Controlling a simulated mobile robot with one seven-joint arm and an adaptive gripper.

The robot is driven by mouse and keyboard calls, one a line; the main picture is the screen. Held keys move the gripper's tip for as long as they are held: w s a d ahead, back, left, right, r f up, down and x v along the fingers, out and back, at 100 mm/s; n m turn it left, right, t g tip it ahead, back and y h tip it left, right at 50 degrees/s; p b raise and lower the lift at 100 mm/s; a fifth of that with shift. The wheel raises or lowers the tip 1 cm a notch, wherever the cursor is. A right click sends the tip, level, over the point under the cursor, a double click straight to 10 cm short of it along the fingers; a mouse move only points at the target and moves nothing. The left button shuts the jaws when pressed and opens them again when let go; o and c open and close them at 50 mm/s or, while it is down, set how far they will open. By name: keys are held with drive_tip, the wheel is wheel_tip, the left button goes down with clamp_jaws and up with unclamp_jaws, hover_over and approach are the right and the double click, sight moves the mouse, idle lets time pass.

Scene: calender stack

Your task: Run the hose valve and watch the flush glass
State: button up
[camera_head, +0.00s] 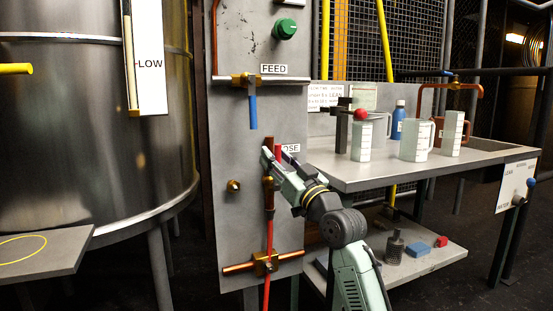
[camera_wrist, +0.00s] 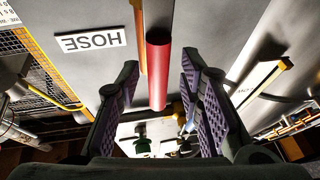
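The hose valve's red handle (camera_head: 277,146) stands upright on the grey panel beside the partly covered HOSE label (camera_head: 290,148). In the wrist view the red handle (camera_wrist: 158,75) hangs between the two purple-padded fingers of my gripper (camera_wrist: 159,72), with a gap on both sides. The HOSE label (camera_wrist: 93,40) appears upside down there. In the head view my gripper (camera_head: 272,161) is at the panel, just below the handle and hiding part of the valve. My gripper is open. I cannot tell which part is the flush glass.
Above is the FEED valve with a blue handle (camera_head: 253,111) and a green knob (camera_head: 285,28). A brass fitting (camera_head: 264,263) sits low on the panel. A bench (camera_head: 400,176) with several jugs stands right, above a lower shelf (camera_head: 440,256). A steel tank (camera_head: 85,130) stands left.

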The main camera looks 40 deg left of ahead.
drive_tip(key=v, duration=0.7)
drive_tip(key=shift+d, duration=0.1)
